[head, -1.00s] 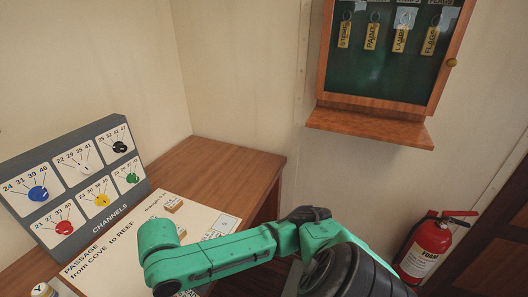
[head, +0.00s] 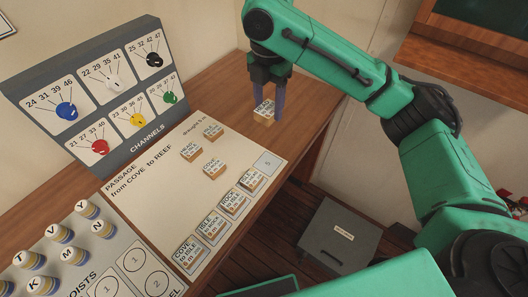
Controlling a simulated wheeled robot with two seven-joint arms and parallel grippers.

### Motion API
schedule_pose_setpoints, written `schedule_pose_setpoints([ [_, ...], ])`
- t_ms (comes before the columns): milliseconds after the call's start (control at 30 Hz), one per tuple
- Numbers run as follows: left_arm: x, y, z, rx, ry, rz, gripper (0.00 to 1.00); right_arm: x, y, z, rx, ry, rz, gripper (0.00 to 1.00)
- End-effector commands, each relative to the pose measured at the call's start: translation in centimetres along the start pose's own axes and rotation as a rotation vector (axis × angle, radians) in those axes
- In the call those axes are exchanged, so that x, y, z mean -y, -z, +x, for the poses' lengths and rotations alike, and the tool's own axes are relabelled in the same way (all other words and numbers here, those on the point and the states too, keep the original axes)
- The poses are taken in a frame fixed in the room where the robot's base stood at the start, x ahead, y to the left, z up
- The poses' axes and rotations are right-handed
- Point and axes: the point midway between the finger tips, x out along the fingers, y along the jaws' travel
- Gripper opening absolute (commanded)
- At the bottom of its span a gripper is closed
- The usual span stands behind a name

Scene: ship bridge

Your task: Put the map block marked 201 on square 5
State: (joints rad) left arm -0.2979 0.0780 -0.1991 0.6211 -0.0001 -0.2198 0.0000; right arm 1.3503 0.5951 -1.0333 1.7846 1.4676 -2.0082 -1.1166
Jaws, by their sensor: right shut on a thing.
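My right gripper (head: 268,98) points down at the far right of the desk, with its two bluish fingers shut on a small map block (head: 264,115). The held block has a white label on a tan body; its number is too small to read. I cannot tell whether it touches the desk. Square 5 (head: 268,162) is a bare pale square at the top right end of the row on the passage board (head: 150,205). The held block is above and apart from it in the picture. My left gripper is not in view.
Several map blocks fill the row below square 5, the nearest (head: 252,180) beside it. Loose blocks lie mid-board, such as the HEAD block (head: 190,152). A channels panel (head: 100,95) stands behind, lettered hoist pieces (head: 87,209) at left, a grey box (head: 336,236) on the floor.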

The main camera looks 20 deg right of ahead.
Motion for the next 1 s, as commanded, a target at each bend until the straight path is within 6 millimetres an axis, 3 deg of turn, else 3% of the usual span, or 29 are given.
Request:
schedule_pose_setpoints([
  [133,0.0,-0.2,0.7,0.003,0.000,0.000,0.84,0.0,0.1,2.5,-0.005,0.006,-0.038,0.00],
  [333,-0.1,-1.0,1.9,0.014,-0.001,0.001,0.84,0.1,0.2,9.3,-0.006,0.005,-0.035,0.00],
  [500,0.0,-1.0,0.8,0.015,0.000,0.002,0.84,0.1,0.0,13.7,0.000,0.004,-0.031,0.00],
  [800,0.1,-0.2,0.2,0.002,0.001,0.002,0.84,0.1,0.0,19.1,0.001,0.003,-0.031,0.00],
  [1000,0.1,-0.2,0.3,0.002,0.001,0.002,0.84,0.0,0.0,19.7,0.003,-0.001,-0.033,0.00],
])
